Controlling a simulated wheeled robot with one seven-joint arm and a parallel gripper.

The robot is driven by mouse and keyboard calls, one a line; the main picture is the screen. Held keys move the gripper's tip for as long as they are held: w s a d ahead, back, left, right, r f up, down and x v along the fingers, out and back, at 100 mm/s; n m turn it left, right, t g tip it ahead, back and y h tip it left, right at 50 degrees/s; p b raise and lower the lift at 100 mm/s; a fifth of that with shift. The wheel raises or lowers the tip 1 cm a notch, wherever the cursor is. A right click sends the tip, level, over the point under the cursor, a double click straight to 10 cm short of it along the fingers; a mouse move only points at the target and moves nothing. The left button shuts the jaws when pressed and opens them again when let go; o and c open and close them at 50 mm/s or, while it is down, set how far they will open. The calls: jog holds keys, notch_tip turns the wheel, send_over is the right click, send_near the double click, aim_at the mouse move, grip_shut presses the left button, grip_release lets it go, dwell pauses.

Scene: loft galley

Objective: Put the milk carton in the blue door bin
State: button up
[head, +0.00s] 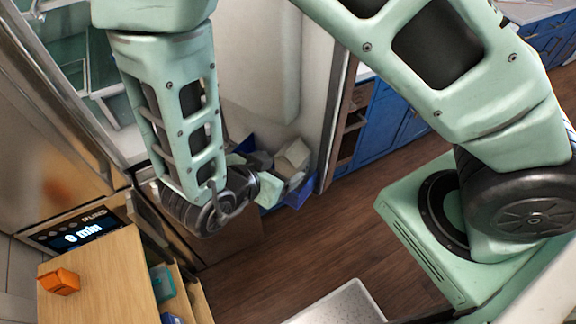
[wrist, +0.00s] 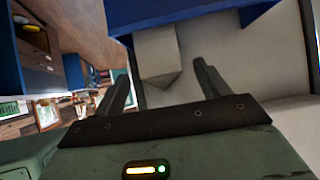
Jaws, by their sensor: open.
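The milk carton (head: 293,154) is a pale box with a sloped top at the open refrigerator door. It also shows in the wrist view (wrist: 157,52), between my fingers in the picture, with a gap on each side. The blue door bin (head: 300,194) is low on the door's inner side. In the wrist view the blue bin wall (wrist: 190,14) hides one end of the carton, which appears to stand in the bin. My gripper (head: 272,182) is at the bin, partly hidden in the head view. Its fingers (wrist: 161,70) are open and empty.
The white refrigerator door (head: 262,75) stands open, with glass shelves (head: 75,60) at left. A wooden counter (head: 110,265) with an orange object (head: 59,281) is at lower left, above an open drawer. Blue cabinets (head: 385,120) stand beyond.

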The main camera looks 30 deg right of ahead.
jog(key=w+a+r+n+t+y+b, duration=0.1)
jog(key=w+a+r+n+y, duration=0.1)
jog(key=a+r+n+y, duration=0.45)
jog(key=w+a+r+n+y, duration=0.1)
jog(key=a+r+n+y, duration=0.25)
jog(key=a+y, duration=0.6)
jog(key=s+d+r+n+g+h, duration=0.3)
jog(key=s+d+n+g+h, duration=0.2)
jog(key=s+d+n, duration=0.5)
jog(key=s+d+g, duration=0.1)
jog(key=s+d, duration=0.1)
jog(key=d, duration=0.1)
jog(key=shift+s+d+r+n, duration=0.3)
jog(key=shift+s+d+r, duration=0.05)
jog(key=shift+r, duration=0.05)
